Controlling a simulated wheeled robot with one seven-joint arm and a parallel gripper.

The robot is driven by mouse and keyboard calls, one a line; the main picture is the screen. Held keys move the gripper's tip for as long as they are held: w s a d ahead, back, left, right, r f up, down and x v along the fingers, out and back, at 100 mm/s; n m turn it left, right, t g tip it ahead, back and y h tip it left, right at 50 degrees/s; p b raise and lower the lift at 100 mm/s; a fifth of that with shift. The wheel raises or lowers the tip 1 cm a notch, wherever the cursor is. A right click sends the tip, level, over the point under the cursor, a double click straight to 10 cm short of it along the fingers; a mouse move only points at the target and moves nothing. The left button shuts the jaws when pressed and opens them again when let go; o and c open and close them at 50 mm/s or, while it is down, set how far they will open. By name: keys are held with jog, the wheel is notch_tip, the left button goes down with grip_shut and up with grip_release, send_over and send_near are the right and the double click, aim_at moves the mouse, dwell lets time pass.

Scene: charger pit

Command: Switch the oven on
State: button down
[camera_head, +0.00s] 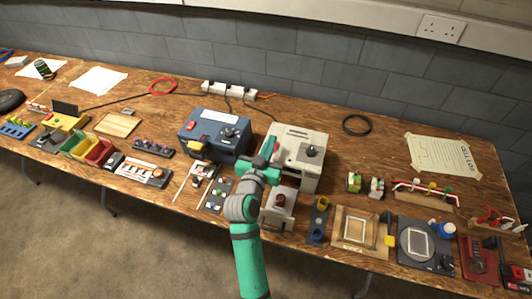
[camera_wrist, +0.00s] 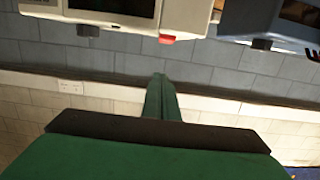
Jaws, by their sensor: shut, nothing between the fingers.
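A blue box (camera_head: 232,140) with a knob and red switch stands left of the beige box. A pale block (camera_head: 272,222) with a dark round part stands in front. Small panels and coloured bins (camera_head: 96,152) crowd the bench. A grey brick wall is behind.

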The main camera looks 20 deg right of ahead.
jog(key=shift+x, duration=1)
notch_tip(320, 180, down, 2)
jog(key=shift+w+d+f, duration=0.1)
jog(key=shift+w+f, duration=0.05)
jog(key=shift+f, duration=0.05)
jog(key=shift+w+f, duration=0.15)
jog(key=shift+f, duration=0.65)
jog(key=shift+d, duration=0.1)
